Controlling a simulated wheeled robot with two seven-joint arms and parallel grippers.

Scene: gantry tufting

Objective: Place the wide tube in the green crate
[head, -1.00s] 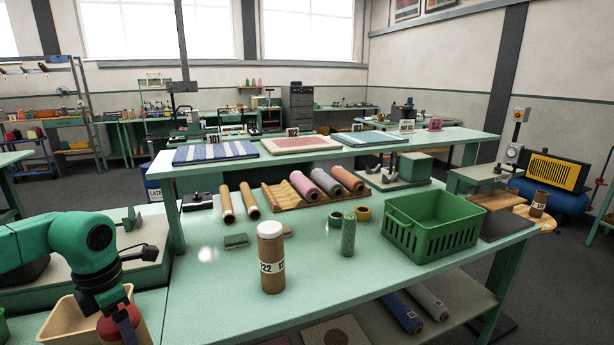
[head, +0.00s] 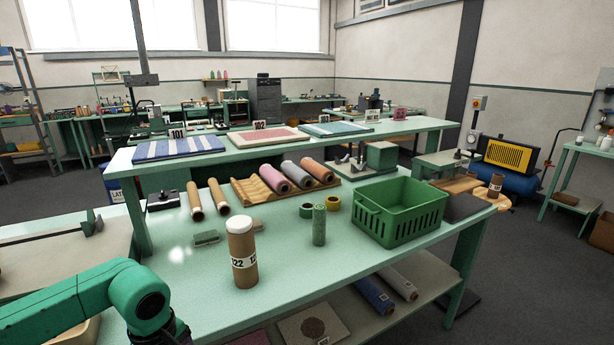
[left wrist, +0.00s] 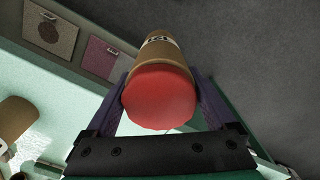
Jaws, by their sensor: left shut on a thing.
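In the left wrist view, a brown cardboard tube with a red end cap and a white printed label (left wrist: 161,62) sits between the purple fingers of my left gripper (left wrist: 162,92). The gripper is shut on it, with the red end towards the camera. In the head view, my left arm reaches in at the bottom left; its gripper and the held tube are out of frame. Another brown tube, white-capped and marked 122 (head: 243,265), stands upright on the table. The green crate (head: 402,231) stands at the table's right; its visible inside looks empty. My right gripper is not visible.
A green speckled cylinder (head: 319,226) stands between the white-capped tube and the crate. Tape rolls (head: 333,203) lie behind it. A wooden rack (head: 250,193) holds several yarn rolls. A raised shelf (head: 392,128) runs behind. The front of the tabletop (head: 310,280) is clear.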

